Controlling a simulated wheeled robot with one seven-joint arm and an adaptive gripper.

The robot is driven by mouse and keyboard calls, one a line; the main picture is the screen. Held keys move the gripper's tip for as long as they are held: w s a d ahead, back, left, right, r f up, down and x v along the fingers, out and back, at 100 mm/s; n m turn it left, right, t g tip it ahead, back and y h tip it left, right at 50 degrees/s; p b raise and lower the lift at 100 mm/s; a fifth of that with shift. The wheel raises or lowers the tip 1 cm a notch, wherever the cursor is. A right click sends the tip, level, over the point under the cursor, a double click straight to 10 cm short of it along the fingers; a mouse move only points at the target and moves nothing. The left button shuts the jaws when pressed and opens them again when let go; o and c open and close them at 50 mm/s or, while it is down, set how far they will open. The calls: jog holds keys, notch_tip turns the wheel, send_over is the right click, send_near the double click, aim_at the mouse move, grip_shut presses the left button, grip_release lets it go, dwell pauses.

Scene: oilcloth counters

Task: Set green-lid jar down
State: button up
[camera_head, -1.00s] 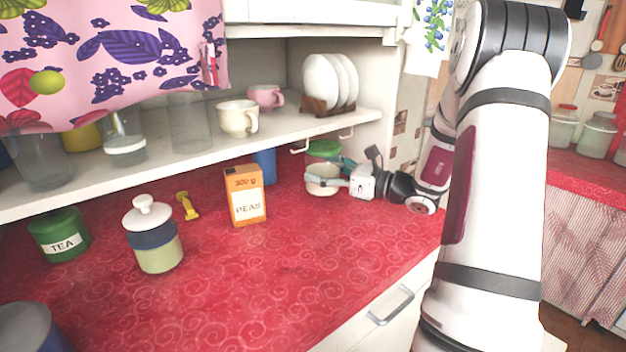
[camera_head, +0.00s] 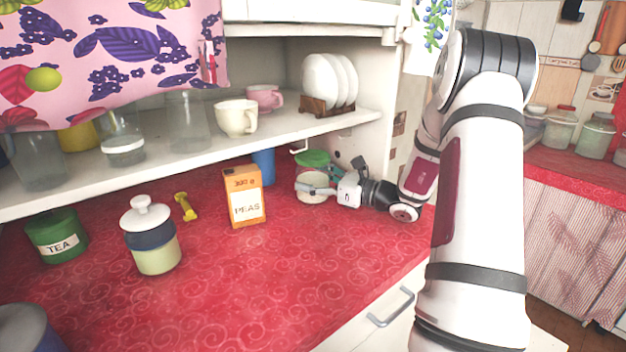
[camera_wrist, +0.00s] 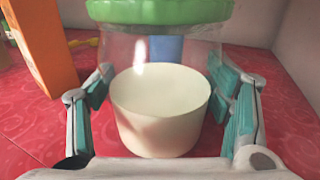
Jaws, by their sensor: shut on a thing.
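The green-lid jar has clear walls, a cream-coloured lower part and a green lid. In the head view the jar (camera_head: 313,183) is at the back right of the red counter, near the side wall. My gripper (camera_head: 319,190) comes to it from the right, with its fingers at the jar's sides. In the wrist view the jar (camera_wrist: 161,110) stands upright between the two teal-padded fingers of my gripper (camera_wrist: 165,100), which is shut on it. The jar's base is close to the red cloth; I cannot tell whether it touches.
An orange peas box (camera_head: 244,197) and a blue object (camera_head: 263,166) stand to the left of the jar. A shelf (camera_head: 290,124) with cups and plates hangs above. A white-lidded jar (camera_head: 150,235), a green tea tin (camera_head: 58,236) and a yellow item (camera_head: 185,206) are further left. The counter's front middle is clear.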

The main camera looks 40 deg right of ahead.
jog(key=o, duration=1.8)
jog(key=shift+f, duration=0.1)
jog(key=shift+c, duration=0.2)
